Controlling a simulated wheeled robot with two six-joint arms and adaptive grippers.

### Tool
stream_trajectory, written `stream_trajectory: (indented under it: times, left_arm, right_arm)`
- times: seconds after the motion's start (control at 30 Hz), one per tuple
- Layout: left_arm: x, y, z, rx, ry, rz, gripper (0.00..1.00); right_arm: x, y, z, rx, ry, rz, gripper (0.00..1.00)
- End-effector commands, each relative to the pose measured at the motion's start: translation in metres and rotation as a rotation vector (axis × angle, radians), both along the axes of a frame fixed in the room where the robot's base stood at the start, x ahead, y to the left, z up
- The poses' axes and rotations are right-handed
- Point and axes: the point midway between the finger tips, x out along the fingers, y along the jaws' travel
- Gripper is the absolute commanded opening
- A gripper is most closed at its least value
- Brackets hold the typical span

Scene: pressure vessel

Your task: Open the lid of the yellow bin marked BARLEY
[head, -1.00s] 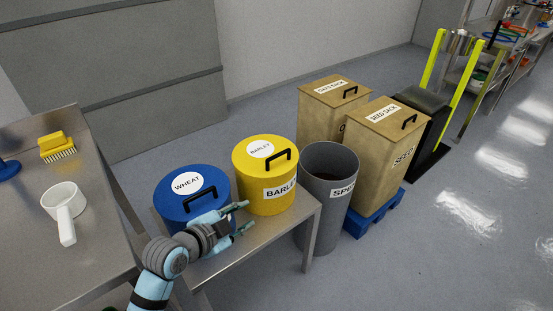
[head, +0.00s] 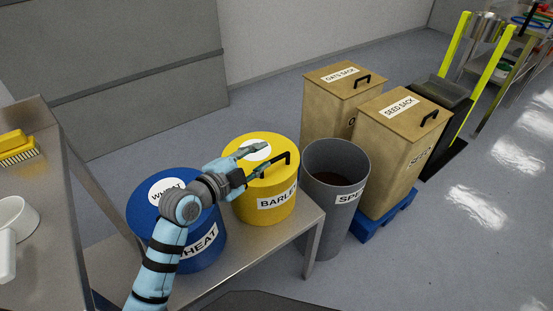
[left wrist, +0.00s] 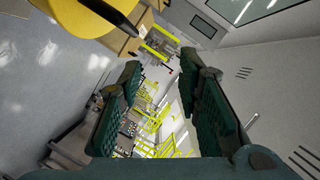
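The yellow BARLEY bin (head: 264,205) stands on a low metal table, with its yellow lid (head: 286,146) on top. A black bar handle (head: 272,166) is on the lid. My left gripper (head: 250,163) is over the left part of the lid, its fingers spread and empty, just left of the handle. It covers part of the lid's round label. In the left wrist view the lid (left wrist: 75,14) and the dark handle (left wrist: 112,16) show at the upper left, outside the open fingers (left wrist: 160,65). Whether a finger touches the handle I cannot tell. My right gripper is not in view.
The blue WHEAT bin (head: 150,217) stands left of the yellow bin, beneath my left arm. An open grey bin (head: 335,215) stands close on the right. Two tan sack boxes (head: 345,90) (head: 392,150) are behind it. A metal counter (head: 45,120) is at the left.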

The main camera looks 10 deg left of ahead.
Motion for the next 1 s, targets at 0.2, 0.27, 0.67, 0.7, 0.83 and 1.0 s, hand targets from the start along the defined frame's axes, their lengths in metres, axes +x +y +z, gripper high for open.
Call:
stream_trajectory:
  times: [0.2, 0.27, 0.67, 0.7, 0.83, 1.0]
  left_arm:
    - [-0.002, 0.006, -0.039, 0.003, 0.001, 0.010, 0.32]
    - [-0.003, 0.007, -0.047, 0.002, 0.001, 0.012, 0.32]
    - [0.041, -0.010, -0.067, -0.003, 0.001, 0.015, 0.32]
    - [0.048, -0.013, -0.068, -0.002, 0.001, 0.014, 0.32]
    - [0.062, -0.020, -0.071, 0.000, 0.001, 0.013, 0.32]
    - [0.066, -0.021, -0.071, 0.001, 0.000, 0.013, 0.32]
  right_arm:
    - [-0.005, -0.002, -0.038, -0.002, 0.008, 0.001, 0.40]
    - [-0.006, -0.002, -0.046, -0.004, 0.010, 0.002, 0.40]
    - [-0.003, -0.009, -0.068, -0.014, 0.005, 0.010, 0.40]
    - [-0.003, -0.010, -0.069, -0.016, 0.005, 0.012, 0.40]
    - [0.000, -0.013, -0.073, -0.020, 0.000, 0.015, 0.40]
    - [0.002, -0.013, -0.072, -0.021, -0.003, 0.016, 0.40]
